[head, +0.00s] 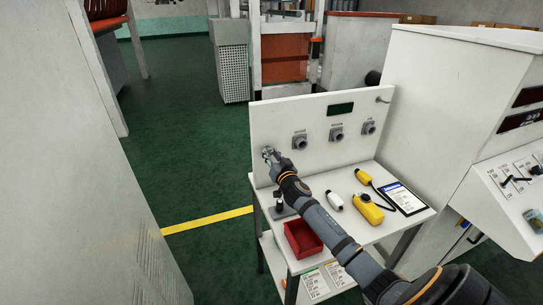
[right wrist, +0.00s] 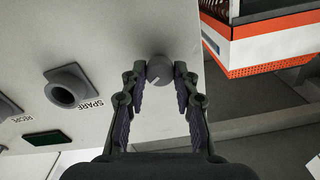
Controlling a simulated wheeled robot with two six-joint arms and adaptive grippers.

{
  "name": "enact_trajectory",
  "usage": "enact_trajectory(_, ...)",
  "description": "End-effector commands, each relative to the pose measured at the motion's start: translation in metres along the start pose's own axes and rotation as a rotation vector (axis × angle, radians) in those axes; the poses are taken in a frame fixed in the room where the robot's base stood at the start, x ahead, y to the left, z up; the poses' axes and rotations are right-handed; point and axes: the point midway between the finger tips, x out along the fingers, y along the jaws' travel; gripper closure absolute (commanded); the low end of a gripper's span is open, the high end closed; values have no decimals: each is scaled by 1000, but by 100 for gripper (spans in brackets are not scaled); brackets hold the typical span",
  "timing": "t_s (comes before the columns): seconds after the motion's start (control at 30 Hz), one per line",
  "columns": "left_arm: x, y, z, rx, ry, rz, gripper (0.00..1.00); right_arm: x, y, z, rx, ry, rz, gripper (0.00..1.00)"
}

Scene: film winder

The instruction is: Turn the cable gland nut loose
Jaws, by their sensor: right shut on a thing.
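The cable gland nut (right wrist: 159,68) shows in the right wrist view as a small round grey piece with a pale line, on the white panel (right wrist: 120,35). My right gripper (right wrist: 160,76) has its fingertips on either side of it and is shut on it. In the head view my right gripper (head: 269,155) is at the left end of the upright panel (head: 275,118), and the nut is hidden behind it. My left gripper is not in view.
Grey sockets (head: 299,140) and a dark green display (head: 340,109) are on the panel, one socket labelled SPARE (right wrist: 66,87). A white cabinet (head: 450,100) stands right.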

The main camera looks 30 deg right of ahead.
Motion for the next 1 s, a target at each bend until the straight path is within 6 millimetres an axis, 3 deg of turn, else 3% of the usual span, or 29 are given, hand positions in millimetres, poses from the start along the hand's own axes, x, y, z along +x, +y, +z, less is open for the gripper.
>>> enact_trajectory(0.27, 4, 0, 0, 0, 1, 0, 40, 0, 0, 1, -180, 0, 1, 100)
enact_trajectory(1.0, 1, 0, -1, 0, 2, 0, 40, 0, 0, 0, -882, -1, 0, 100)
